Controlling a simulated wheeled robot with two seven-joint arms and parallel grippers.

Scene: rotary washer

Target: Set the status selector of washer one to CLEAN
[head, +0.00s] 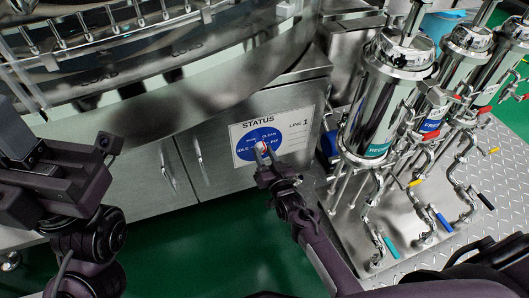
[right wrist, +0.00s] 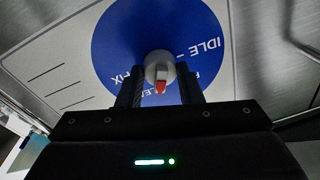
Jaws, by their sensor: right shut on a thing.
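The status selector (head: 262,147) is a small pale knob with a red mark, on a blue disc (head: 243,141) of the white STATUS plate (head: 296,127) marked LINE 1. In the right wrist view the knob (right wrist: 158,66) lies between my two dark fingers, and the plate's lettering is upside down. Its red tip points down in that view, toward the part of the dial between RUN and CLEAN; the exact setting is hard to tell. My right gripper (head: 264,160) is shut on the knob. My left gripper (head: 62,128) is open and empty at the left, away from the plate.
The washer's steel cabinet doors (head: 205,160) with handles lie left of the plate. The large round steel rim (head: 190,100) overhangs above. Steel cylinders (head: 374,113) with pipes and coloured valve handles stand at the right. The green floor (head: 190,255) in front is clear.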

